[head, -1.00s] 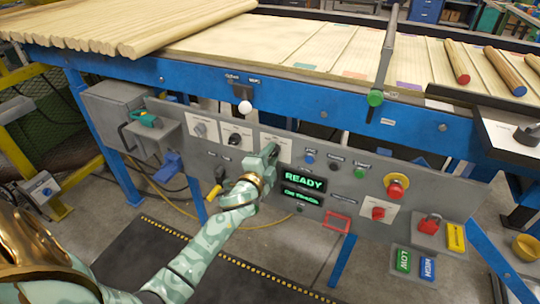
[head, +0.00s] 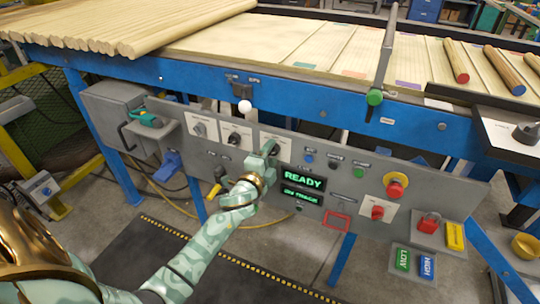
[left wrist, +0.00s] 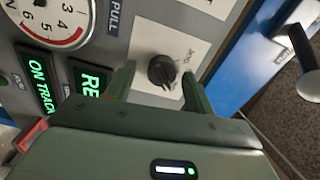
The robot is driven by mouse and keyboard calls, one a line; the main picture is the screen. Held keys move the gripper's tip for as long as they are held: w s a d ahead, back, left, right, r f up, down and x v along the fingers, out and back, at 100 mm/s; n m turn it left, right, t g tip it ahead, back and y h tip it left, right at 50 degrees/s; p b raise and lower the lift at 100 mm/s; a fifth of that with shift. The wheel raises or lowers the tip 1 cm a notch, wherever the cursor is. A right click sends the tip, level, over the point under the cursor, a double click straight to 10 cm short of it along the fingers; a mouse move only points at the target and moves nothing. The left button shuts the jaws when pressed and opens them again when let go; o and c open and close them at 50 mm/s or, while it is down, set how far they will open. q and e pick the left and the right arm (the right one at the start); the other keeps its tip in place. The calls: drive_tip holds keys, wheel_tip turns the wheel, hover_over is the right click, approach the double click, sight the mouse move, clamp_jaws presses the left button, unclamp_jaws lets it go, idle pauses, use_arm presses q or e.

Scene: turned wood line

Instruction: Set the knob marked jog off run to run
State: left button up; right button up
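In the left wrist view, a black round knob (left wrist: 161,71) sits on a white plate (left wrist: 150,42) with small lettering beside it, partly readable as "JOG". My left gripper (left wrist: 157,82) is open, with one finger on each side of the knob in this view. Whether the fingers touch it I cannot tell. In the head view my left gripper (head: 270,149) is at the white plate (head: 283,146) on the grey panel and hides the knob. My right gripper is not in view.
Green displays (head: 303,180) reading "READY" and a status line sit just right of the gripper. A white-ball lever (head: 245,106) stands above. Two other knobs (head: 234,139) lie to the left. A red emergency button (head: 395,187) is further right.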

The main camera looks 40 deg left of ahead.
use_arm(q)
drive_tip(key=p+v, duration=0.2)
drive_tip(key=v, duration=1.4)
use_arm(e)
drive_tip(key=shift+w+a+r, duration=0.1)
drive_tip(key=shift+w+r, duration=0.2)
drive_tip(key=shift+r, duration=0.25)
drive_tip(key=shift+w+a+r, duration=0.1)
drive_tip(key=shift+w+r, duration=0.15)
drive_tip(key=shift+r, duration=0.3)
use_arm(q)
drive_tip(key=shift+s+d, duration=0.1)
drive_tip(key=shift+d, duration=0.05)
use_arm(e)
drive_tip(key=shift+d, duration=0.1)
